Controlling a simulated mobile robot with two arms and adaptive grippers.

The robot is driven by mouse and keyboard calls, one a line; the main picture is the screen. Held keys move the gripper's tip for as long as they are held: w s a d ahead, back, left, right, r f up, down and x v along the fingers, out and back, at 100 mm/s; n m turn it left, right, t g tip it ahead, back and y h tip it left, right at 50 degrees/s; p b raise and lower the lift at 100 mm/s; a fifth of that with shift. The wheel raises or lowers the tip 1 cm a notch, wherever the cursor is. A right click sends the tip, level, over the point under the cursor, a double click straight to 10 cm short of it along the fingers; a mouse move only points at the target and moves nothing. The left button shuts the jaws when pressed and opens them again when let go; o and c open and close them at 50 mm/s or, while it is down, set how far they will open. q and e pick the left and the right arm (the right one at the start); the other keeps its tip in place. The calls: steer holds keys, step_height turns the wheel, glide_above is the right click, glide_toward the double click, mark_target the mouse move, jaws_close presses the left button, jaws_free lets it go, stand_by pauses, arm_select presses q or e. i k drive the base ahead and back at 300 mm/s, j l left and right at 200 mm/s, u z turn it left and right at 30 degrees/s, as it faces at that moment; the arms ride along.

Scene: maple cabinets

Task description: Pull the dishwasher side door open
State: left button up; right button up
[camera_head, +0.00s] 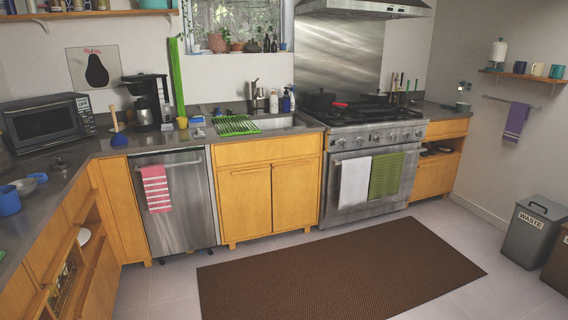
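The dishwasher (190,208) is a stainless steel front set between maple cabinets, left of the sink cabinet. Its door looks shut and upright. A horizontal bar handle (183,163) runs across the top of the door. A pink and white striped towel (156,188) hangs over the left part of the handle; the right part of the bar is bare. Neither of my grippers shows in the head view.
A brown mat (340,272) lies on the floor before the sink cabinet (268,190) and stove (372,165). Bare tile lies in front of the dishwasher. The left counter run (62,255) borders this floor. A waste bin (534,232) stands at the right.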

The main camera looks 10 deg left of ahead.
mark_target(245, 193)
steer(key=i+j+u, duration=0.35)
steer(key=i, duration=0.55)
steer(key=i+u, duration=0.35)
steer(key=i, duration=0.6)
